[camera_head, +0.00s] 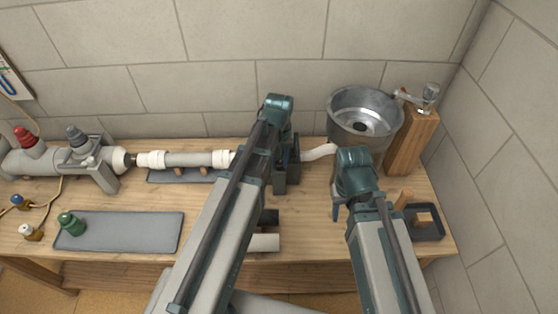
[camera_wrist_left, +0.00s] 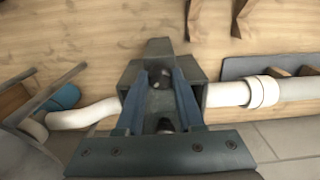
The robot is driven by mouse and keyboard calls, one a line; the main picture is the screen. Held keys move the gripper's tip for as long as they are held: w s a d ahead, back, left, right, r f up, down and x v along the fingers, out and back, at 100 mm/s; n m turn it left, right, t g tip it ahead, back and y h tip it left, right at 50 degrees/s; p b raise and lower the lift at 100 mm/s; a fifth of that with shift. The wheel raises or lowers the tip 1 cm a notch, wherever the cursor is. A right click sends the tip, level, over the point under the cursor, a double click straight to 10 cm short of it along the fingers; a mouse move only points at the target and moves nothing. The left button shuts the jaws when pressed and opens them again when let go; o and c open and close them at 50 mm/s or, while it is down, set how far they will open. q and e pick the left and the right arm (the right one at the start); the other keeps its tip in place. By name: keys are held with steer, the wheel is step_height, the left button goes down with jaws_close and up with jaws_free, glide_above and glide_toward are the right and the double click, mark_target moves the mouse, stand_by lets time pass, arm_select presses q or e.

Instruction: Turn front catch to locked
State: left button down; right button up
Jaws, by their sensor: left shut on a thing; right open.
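A dark grey clamp block (camera_wrist_left: 210,78) sits on the white pipe run in the left wrist view, with a grey tab (camera_wrist_left: 157,47) standing out from it. I take this tab to be the front catch, but its markings and locked state cannot be read. My left gripper (camera_wrist_left: 160,80) has its blue-grey fingers on both sides of the catch's dark middle part and is shut on it. In the head view my left arm largely hides the clamp, and the left gripper (camera_head: 285,165) is beside the pipe. My right gripper (camera_head: 345,208) is open and empty over the bench's right part.
White pipe (camera_head: 318,151) runs both ways from the clamp.

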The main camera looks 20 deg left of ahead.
mark_target(279, 162)
arm_select(q)
steer(key=m, duration=0.8)
steer(key=shift+m, duration=0.6)
steer(key=c, duration=0.5)
jaws_free()
step_height(279, 162, up, 14)
steer(key=p, duration=1.4)
